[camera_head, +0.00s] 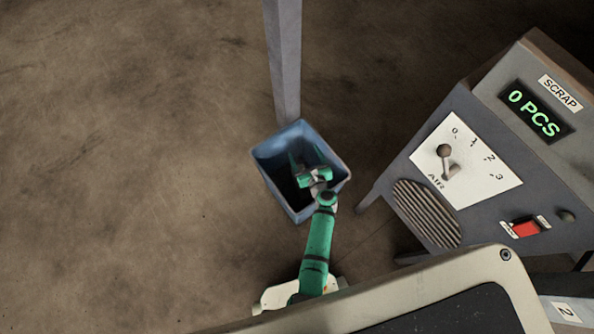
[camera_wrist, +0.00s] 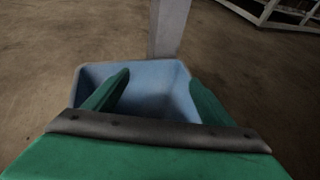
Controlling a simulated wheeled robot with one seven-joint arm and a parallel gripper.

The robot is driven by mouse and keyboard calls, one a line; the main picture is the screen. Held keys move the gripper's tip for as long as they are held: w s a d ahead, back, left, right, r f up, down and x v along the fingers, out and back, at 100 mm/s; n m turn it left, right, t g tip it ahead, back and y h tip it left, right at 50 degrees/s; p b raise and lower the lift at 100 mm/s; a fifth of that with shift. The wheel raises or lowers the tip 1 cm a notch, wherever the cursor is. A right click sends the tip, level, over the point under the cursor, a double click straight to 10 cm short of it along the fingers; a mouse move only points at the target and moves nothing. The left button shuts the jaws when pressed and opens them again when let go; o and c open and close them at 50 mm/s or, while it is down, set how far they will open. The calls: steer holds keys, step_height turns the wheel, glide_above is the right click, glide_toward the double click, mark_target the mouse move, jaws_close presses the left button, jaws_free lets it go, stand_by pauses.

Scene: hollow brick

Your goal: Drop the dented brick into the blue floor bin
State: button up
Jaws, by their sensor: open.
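The blue floor bin (camera_head: 272,152) stands on the floor near the middle of the head view, beside the foot of a grey post. It also shows in the wrist view (camera_wrist: 150,76), where I see its inner far wall. My gripper (camera_head: 307,158) is over the bin's opening, with its fingers spread and nothing between them. The fingers show in the wrist view (camera_wrist: 158,84), apart and empty. I do not see the dented brick in either view. The bin's floor is dark in the head view and hidden by my gripper in the wrist view.
A grey post (camera_head: 285,60) rises right behind the bin. A grey machine (camera_head: 480,150) with a lever, a red switch and a display reading "0 PCS" under "SCRAP" stands at the right. The brown floor (camera_head: 120,150) at the left is clear. A pale railing (camera_wrist: 275,12) shows far off.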

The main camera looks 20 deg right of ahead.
steer(key=v, duration=1)
steer(key=shift+d+r, duration=0.1)
steer(key=shift+d, duration=0.05)
